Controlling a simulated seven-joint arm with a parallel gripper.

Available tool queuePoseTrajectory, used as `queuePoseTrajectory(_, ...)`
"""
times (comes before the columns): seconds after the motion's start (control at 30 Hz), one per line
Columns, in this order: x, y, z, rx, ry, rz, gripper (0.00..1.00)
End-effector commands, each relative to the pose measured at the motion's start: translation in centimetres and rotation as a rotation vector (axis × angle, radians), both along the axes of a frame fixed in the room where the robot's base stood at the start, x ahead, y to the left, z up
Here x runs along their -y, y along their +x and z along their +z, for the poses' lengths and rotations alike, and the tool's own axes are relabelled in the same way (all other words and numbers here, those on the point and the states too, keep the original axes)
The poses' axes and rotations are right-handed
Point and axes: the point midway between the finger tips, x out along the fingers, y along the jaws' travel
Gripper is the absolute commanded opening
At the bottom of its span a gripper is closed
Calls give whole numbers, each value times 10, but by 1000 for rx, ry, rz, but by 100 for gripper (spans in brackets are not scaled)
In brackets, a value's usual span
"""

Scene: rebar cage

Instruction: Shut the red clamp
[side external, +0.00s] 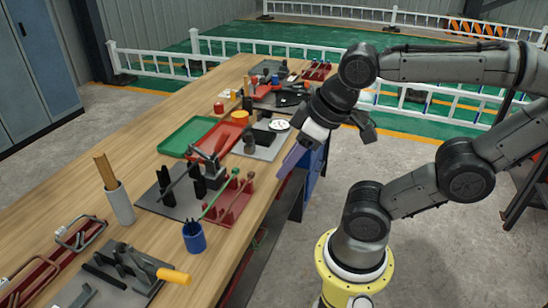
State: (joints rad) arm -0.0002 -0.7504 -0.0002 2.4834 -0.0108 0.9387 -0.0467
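I cannot tell for certain which thing is the red clamp. A small red-handled tool (268,88) lies toward the far part of the wooden table, beside dark parts. A red base with upright pegs (232,204) sits near the table's right edge, with a thin green rod across it. My gripper (291,158) hangs at the table's right edge, pointing down and left, with a purplish finger part showing. It is apart from both red things. Its fingers are too small and side-on to show whether they are open.
A yellow-handled tool (174,276) lies in front. Bare wood shows along the left side.

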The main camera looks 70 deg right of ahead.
Motion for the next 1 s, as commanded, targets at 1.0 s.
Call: queuePoseTrajectory(1.0,90,85,20,-1448,-854,1473,0)
